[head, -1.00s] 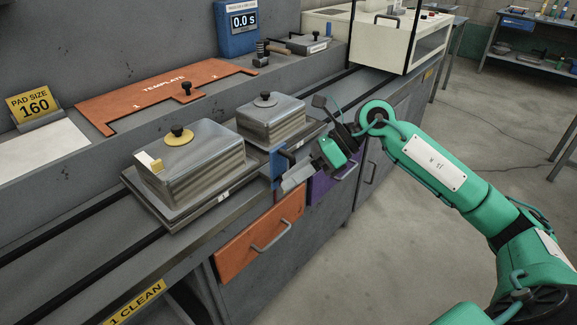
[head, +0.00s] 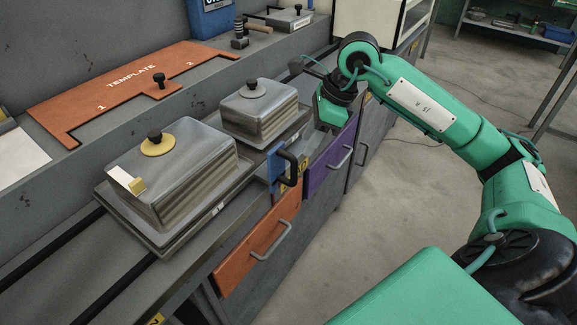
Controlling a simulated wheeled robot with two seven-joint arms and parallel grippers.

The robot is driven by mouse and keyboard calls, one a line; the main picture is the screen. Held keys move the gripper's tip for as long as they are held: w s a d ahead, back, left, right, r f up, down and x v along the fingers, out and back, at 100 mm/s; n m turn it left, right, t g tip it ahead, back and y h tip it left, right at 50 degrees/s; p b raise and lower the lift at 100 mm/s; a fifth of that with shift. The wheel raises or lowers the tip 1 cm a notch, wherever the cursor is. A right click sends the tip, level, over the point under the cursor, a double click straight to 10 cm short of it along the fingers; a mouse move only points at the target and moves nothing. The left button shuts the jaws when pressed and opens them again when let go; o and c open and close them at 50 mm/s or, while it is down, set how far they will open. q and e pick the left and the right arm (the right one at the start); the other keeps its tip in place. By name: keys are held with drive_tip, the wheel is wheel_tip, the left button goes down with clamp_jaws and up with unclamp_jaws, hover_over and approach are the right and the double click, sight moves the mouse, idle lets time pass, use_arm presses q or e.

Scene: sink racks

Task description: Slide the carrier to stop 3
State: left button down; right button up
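The carrier (head: 150,243) appears to be the low grey tray base on the dark rails along the counter. It bears a metal block (head: 190,185) with a yellow disc and black knob, and a second block (head: 258,115) stands behind it. A blue plate (head: 275,168) with a black handle (head: 290,165) is at the front edge, near the gap between the blocks. My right gripper (head: 318,135) is beyond the handle, to its upper right, and looks apart from it. Its fingers are barely distinguishable, so its opening is unclear. My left gripper is out of view.
An orange template board (head: 120,85) marked 1 and 2 lies on the ledge behind. An orange drawer (head: 258,240) and a purple drawer (head: 330,160) are below the counter front. A pale cabinet (head: 400,25) stands at the far end. The floor on the right is clear.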

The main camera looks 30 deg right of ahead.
sight(295, 163)
drive_tip(key=x, duration=1.1)
drive_tip(key=shift+w+r, duration=0.1)
drive_tip(key=shift+w, duration=0.05)
clamp_jaws()
